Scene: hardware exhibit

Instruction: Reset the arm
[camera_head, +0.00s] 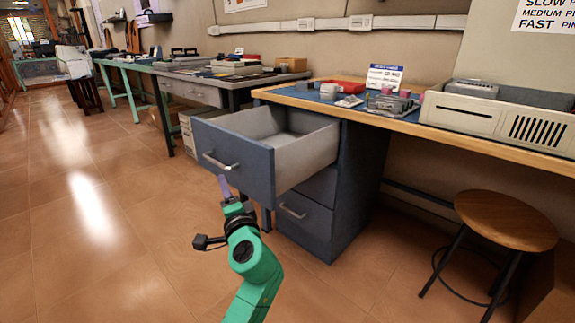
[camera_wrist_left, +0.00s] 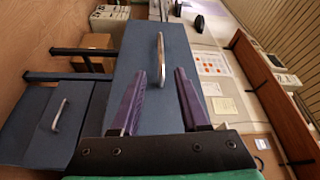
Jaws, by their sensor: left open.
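My left gripper (camera_head: 224,188) is at the end of the green arm in the head view, just in front of and below the open drawer's front. In the left wrist view its two purple fingers (camera_wrist_left: 160,90) stand apart with nothing between them. The blue-grey drawer (camera_head: 238,160) is pulled out of the desk cabinet and looks empty in the part I see. Its silver handle (camera_head: 220,162) also shows beyond the fingertips in the left wrist view (camera_wrist_left: 160,60). The gripper is apart from the handle. My right gripper is not in view.
The lower drawer (camera_head: 302,215) is shut. A wooden-topped workbench (camera_head: 415,126) carries tools and a beige box (camera_head: 500,119). A round wooden stool (camera_head: 505,219) stands at the right. The tiled floor (camera_head: 90,235) at the left is clear.

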